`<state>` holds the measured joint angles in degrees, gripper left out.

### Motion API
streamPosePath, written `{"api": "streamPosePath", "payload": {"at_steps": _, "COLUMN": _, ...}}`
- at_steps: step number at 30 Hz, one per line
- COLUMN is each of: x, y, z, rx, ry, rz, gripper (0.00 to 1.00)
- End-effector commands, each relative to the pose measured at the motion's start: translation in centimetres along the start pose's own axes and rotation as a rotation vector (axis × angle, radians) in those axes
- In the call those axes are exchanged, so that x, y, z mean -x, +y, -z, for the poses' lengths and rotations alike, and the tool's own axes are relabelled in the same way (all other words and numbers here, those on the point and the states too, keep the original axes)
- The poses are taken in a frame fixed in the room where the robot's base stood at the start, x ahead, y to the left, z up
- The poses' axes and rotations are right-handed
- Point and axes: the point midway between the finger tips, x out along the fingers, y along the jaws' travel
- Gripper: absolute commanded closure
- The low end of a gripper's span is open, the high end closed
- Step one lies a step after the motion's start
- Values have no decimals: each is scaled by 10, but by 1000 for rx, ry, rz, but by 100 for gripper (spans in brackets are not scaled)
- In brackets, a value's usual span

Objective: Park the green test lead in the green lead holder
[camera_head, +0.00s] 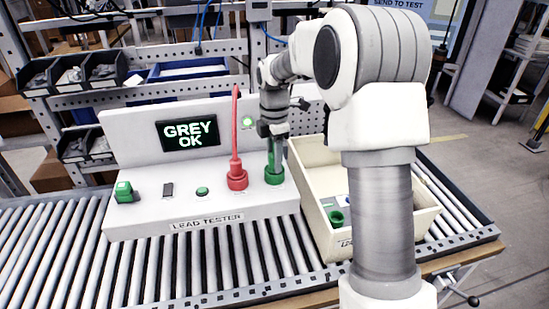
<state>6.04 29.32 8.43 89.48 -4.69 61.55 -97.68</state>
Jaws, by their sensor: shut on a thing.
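The white lead tester (208,215) stands on the roller conveyor. The green test lead (274,158) is upright at its right side, with its lower end at the green lead holder (274,176). I cannot tell how deep it sits in the holder. My gripper (273,141) points down over the holder and is shut on the green lead's upper part, hiding it. A red lead (236,130) stands upright in the red holder (237,179), just left of the green one.
The tester's screen (188,134) reads "GREY OK". A green connector block (124,192) and a green button (202,191) are on the tester's left part. A cream bin (408,222) holding a green cup-like part (337,217) stands close on the right, partly hidden by my arm.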

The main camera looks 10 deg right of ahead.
Motion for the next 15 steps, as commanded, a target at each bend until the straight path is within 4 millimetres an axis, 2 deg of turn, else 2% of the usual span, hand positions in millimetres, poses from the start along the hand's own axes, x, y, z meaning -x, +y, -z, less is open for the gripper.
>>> {"api": "streamPosePath", "payload": {"at_steps": 1, "x": 0, "y": 0, "z": 0, "rx": 0, "ry": 0, "rz": 0, "gripper": 56}}
{"api": "streamPosePath", "payload": {"at_steps": 6, "x": 0, "y": 0, "z": 0, "rx": 0, "ry": 0, "rz": 0, "gripper": 26}}
{"api": "streamPosePath", "payload": {"at_steps": 15, "x": 1, "y": 0, "z": 0, "rx": 0, "ry": 0, "rz": 0, "gripper": 26}}
